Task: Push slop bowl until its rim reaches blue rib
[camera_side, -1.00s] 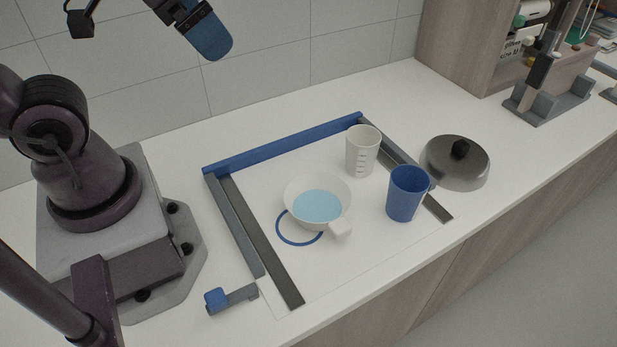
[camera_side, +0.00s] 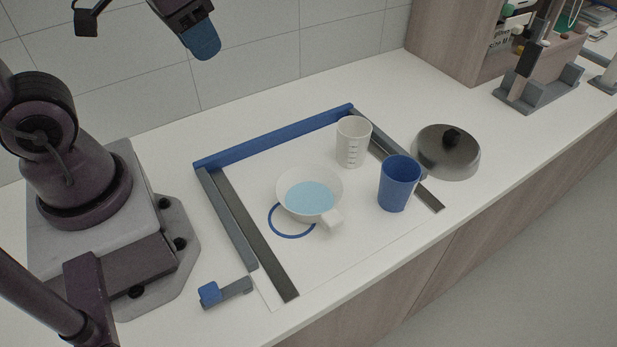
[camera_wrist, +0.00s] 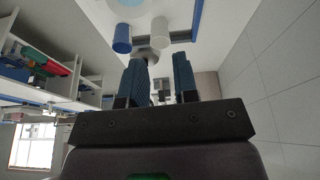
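The slop bowl (camera_side: 332,186) is white, with a stub handle and pale blue liquid inside. It stands upright on the white panel, partly over a blue ring (camera_side: 272,222). The blue rib (camera_side: 275,138) is a raised bar along the panel's back edge, with a clear gap between it and the bowl. My gripper (camera_wrist: 160,80) is open and empty. In the side view its blue fingertip end (camera_side: 203,40) is high above the counter, apart from the bowl.
A white measuring cup (camera_side: 353,143) and a blue cup (camera_side: 398,184) stand right of the bowl. Dark rails (camera_side: 255,242) flank the panel. A domed metal lid (camera_side: 445,153) lies further right. A small blue-tipped block (camera_side: 210,293) sits front left. The panel between bowl and rib is clear.

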